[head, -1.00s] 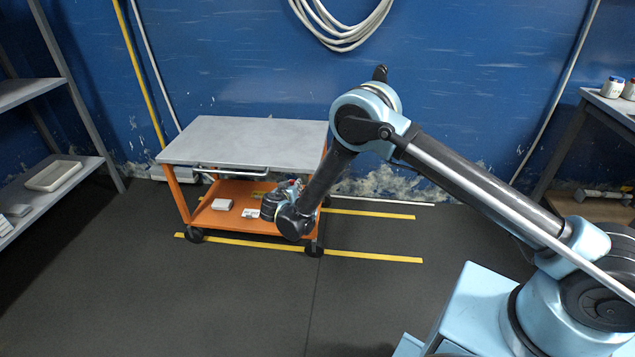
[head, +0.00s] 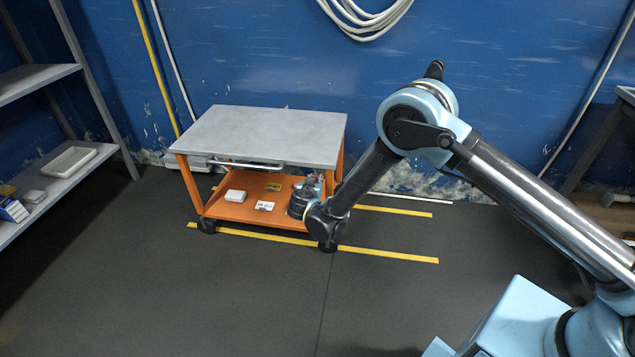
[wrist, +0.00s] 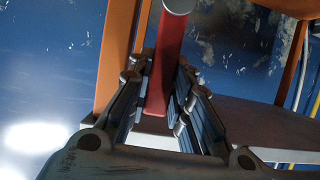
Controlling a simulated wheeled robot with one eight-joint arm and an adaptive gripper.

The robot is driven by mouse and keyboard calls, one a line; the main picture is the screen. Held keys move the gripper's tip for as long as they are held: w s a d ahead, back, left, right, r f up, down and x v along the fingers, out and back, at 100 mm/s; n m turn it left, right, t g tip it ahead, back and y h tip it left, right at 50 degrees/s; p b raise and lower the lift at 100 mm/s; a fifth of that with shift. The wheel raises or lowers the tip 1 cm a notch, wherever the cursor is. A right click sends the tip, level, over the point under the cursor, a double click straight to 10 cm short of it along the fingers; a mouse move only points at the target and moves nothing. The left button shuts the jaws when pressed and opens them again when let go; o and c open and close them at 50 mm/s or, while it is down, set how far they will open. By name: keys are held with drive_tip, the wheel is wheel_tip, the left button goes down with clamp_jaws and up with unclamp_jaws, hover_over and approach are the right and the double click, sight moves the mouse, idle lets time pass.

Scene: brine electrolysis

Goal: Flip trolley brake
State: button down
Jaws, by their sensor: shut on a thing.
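The trolley has a grey top (head: 262,135), an orange frame and an orange lower shelf (head: 237,210), and it stands on dark wheels. In the wrist view a red lever (wrist: 168,60) with a pale round end lies between the fingers of my gripper (wrist: 163,85). The gripper is shut on this lever, with one finger on each side. The lever cannot be made out in the head view.
A grey rack (head: 65,185) with a tray stands at the left. Yellow floor strips (head: 390,255) run by the trolley. The floor in front is clear.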

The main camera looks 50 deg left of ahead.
drive_tip(key=c, duration=1.4)
unclamp_jaws()
drive_tip(key=shift+c, duration=0.2)
drive_tip(key=v, duration=0.8)
